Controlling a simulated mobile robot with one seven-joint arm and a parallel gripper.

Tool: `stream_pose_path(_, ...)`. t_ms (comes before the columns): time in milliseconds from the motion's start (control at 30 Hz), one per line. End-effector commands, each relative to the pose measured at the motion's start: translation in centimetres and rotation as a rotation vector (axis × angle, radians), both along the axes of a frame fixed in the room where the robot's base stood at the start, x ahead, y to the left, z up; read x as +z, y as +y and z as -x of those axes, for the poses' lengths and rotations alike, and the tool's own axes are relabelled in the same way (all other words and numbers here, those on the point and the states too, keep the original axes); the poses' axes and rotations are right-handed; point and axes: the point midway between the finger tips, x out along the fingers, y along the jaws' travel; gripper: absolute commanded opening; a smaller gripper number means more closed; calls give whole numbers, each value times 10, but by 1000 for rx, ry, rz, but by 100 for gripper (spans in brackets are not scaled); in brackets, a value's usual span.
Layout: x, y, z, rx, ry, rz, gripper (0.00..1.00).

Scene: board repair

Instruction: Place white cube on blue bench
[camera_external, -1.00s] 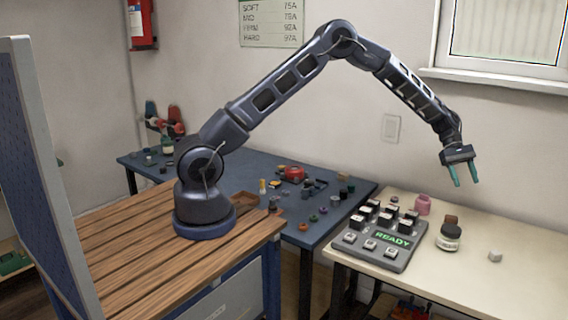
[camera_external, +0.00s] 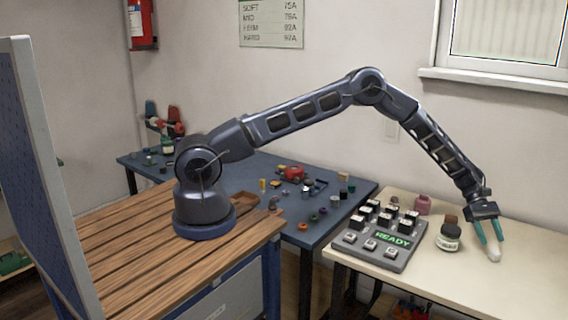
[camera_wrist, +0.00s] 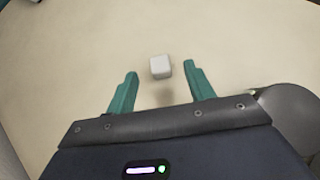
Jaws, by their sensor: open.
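The white cube (camera_external: 494,256) sits on the cream table at the right. In the wrist view the white cube (camera_wrist: 160,66) lies just ahead of the fingertips, roughly centred between them. My gripper (camera_external: 492,248) is low over the cream table, pointing down, with its teal fingers apart. In the wrist view my gripper (camera_wrist: 160,80) is open, with nothing between its fingers. The blue bench (camera_external: 262,164) stands at the back, in the middle of the external view, with many small parts on it.
The cream table (camera_external: 450,286) also holds a grey button panel (camera_external: 388,237) marked READY, a dark-lidded jar (camera_external: 449,237) close to the gripper's left, and a pink jar (camera_external: 423,204). The slatted wooden bench (camera_external: 130,248) is at the left.

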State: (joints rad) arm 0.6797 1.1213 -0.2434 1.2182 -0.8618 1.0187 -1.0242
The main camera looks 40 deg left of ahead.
Motion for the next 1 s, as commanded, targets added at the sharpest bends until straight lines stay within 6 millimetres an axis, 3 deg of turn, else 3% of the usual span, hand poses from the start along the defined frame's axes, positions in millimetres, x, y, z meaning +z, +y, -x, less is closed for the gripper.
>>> stream_pose_path(500,-35,-27,26,-1,-1,-1,53)
stream_pose_path(800,-40,-32,30,1,-1,1,53)
stream_pose_path(833,-39,-32,30,0,-1,1,51)
stream_pose_path(1000,-39,-32,30,0,-1,1,18)
